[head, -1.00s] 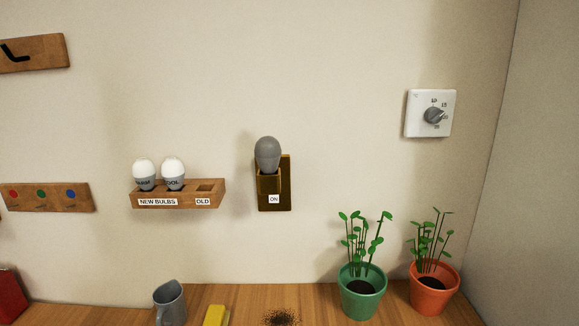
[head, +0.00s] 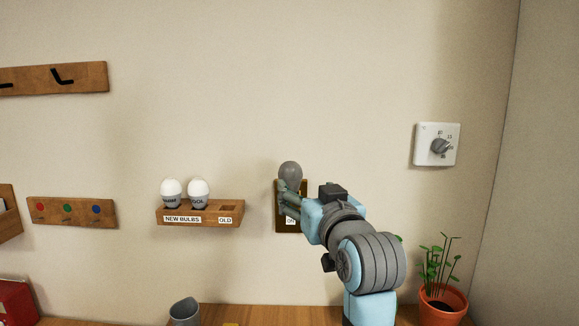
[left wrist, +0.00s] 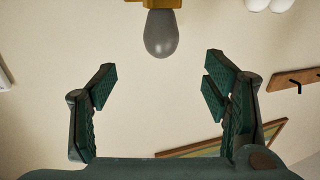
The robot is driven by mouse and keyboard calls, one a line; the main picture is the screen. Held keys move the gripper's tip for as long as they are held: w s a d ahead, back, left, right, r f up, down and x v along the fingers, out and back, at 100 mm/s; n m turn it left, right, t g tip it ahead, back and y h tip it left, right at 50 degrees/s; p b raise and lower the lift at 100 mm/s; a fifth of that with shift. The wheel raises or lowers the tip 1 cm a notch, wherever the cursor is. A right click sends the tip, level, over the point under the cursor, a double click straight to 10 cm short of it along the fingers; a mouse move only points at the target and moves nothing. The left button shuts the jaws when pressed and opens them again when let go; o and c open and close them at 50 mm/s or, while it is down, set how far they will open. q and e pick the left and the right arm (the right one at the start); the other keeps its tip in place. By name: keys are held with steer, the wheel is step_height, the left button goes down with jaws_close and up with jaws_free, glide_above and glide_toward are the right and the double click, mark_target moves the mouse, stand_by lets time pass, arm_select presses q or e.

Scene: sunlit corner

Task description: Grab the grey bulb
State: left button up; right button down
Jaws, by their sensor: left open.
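The grey bulb (head: 290,172) stands upright in a brown wall socket (head: 282,226) with a label that reads ON. In the left wrist view the grey bulb (left wrist: 161,34) appears upside down at the top centre, under the socket (left wrist: 147,3). My left gripper (head: 289,203) is in front of the socket in the head view and partly hides it and the label. In the wrist view the left gripper (left wrist: 160,83) is open and empty, its fingers spread to either side below the bulb, not touching it. My right gripper is in neither view.
A wooden holder (head: 190,218) left of the socket carries two white bulbs (head: 171,192) and an empty OLD slot (head: 228,208). A dial (head: 437,145) is on the wall at right. A potted plant (head: 440,303) and a grey mug (head: 184,312) stand below.

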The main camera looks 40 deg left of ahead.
mark_target(293, 177)
arm_select(q)
steer(key=p+x, duration=0.1)
steer(key=x, duration=0.7)
steer(key=shift+w+a, duration=0.2)
steer(key=shift+w, duration=0.2)
steer(key=p+x, duration=0.2)
steer(key=x, duration=0.1)
steer(key=shift+a+r, duration=0.1)
steer(key=shift+a, duration=0.6)
steer(key=shift+w+f, duration=0.15)
steer(key=shift+f, duration=0.1)
steer(key=c, duration=0.7)
steer(key=shift+d, duration=0.15)
steer(key=c, duration=0.6)
steer(key=shift+o, duration=0.2)
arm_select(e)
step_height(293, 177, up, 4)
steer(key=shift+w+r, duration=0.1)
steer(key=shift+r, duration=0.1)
arm_select(q)
steer(key=shift+r, duration=0.1)
